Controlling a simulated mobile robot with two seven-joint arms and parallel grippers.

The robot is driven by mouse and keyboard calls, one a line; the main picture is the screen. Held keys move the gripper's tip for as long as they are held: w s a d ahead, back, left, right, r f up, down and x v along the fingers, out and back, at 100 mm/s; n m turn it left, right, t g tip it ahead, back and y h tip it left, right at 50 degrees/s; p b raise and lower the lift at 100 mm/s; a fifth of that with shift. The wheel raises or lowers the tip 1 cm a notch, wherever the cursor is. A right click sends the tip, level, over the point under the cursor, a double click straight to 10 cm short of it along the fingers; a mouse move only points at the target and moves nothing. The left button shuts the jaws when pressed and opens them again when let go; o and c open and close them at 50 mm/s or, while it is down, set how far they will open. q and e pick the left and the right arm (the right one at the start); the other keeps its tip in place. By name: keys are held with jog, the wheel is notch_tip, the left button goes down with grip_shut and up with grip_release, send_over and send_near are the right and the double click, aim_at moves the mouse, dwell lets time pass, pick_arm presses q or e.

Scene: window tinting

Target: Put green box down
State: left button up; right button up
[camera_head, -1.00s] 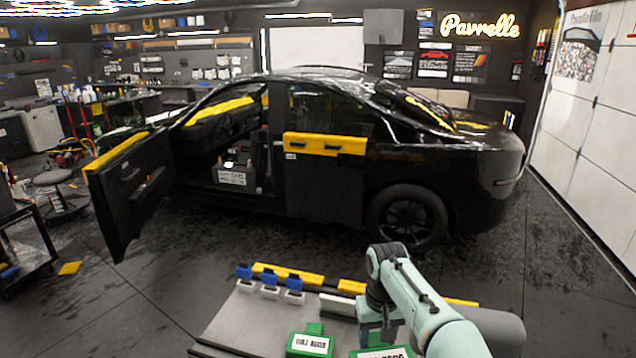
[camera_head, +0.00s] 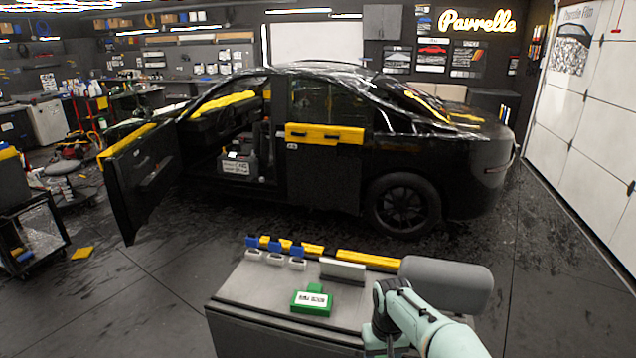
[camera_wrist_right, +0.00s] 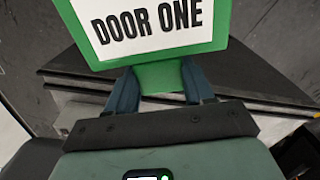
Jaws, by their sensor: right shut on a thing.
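A green box with a white label reading "DOOR ONE" (camera_wrist_right: 150,28) fills the top of the right wrist view. My right gripper (camera_wrist_right: 160,82) is shut on its green tab, one finger on each side. In the head view the held box is hidden or out of frame behind my right arm (camera_head: 425,325). Another green box (camera_head: 312,299) with a white label stands on the grey cart top (camera_head: 250,297), left of my right arm. My left gripper is out of view.
The cart's front left top is bare. Beyond is a black car (camera_head: 330,180) with its front door (camera_head: 145,185) open.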

jog(key=s+d+f, duration=0.3)
jog(key=s+f, duration=0.4)
jog(key=f, duration=0.4)
jog(key=shift+f+m, duration=0.2)
jog(key=shift+m, duration=0.2)
